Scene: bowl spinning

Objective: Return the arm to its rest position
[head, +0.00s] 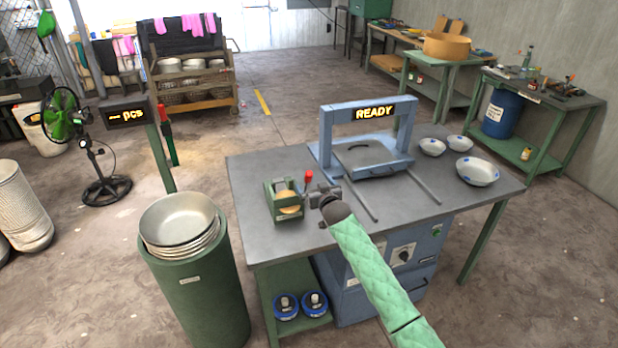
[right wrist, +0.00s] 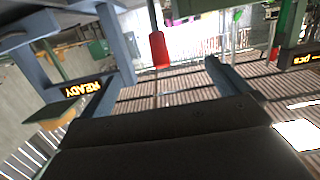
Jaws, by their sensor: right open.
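My right arm in its green quilted sleeve reaches in from the lower right of the head view. Its gripper (head: 322,194) is above the front part of the grey table (head: 300,240), just right of the small green box with a red-handled lever (head: 308,177). In the right wrist view the two fingers (right wrist: 165,90) stand apart with nothing between them. The red handle (right wrist: 158,48) shows beyond them, apart from the fingers. The blue press frame (head: 327,135) with its READY sign (head: 374,112) stands behind the gripper. My left gripper is not in view.
Bowls (head: 478,171) with blue spots lie at the table's right. A green bin (head: 200,290) of stacked metal bowls (head: 178,220) stands at the table's left. Two rails (head: 412,184) run forward from the press. A pcs display (head: 126,115) on a post stands behind the bin.

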